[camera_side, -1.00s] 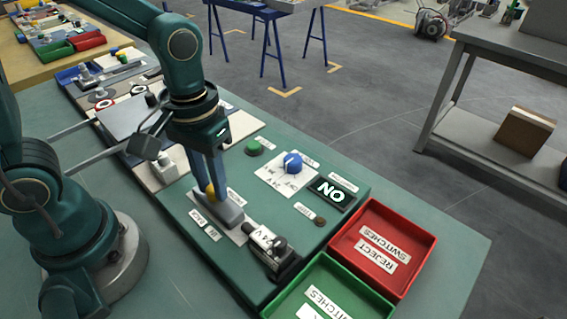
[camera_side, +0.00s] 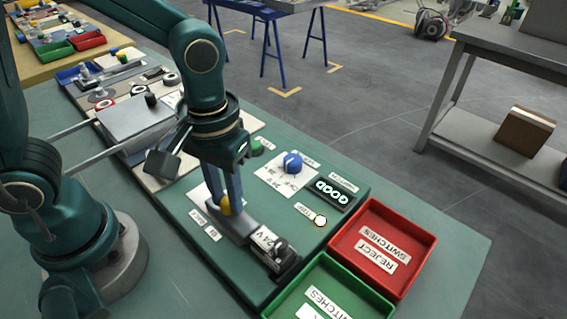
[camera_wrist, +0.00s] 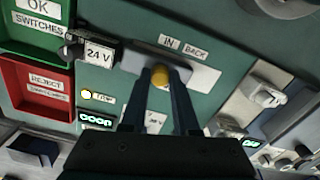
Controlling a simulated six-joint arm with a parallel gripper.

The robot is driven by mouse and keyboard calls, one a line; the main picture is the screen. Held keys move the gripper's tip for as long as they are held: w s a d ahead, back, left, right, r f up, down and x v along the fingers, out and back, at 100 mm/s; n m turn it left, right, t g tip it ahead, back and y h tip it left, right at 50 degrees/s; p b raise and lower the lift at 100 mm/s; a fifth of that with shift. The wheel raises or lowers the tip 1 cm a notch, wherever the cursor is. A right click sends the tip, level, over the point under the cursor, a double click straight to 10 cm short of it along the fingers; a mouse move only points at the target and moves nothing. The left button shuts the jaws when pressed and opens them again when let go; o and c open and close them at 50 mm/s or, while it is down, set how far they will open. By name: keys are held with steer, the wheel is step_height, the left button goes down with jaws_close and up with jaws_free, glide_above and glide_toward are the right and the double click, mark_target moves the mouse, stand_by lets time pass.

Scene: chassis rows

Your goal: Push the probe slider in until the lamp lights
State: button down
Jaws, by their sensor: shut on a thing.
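The probe slider's yellow knob (camera_side: 224,205) is between the fingers of my gripper (camera_side: 227,207), and my gripper is shut on it. In the wrist view the knob (camera_wrist: 160,76) shows between my fingertips (camera_wrist: 161,80). The slider's grey block (camera_side: 235,231) reaches up to the 24 V switch (camera_side: 270,247) in its holder. The display (camera_side: 333,191) reads GOOD. IN and BACK labels lie beside the slider track.
A green switches tray (camera_side: 330,290) and a red reject tray (camera_side: 383,246) stand at the board's right end. A blue knob (camera_side: 292,162) and a green button (camera_side: 256,148) are behind my gripper. Several other stations lie to the left.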

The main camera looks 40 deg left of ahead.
steer(key=shift+d, duration=0.25)
steer(key=c, duration=0.7)
jaws_free()
steer(key=shift+o, duration=0.2)
steer(key=shift+r, duration=0.1)
steer(key=shift+r, duration=2.5)
steer(key=shift+a, duration=0.1)
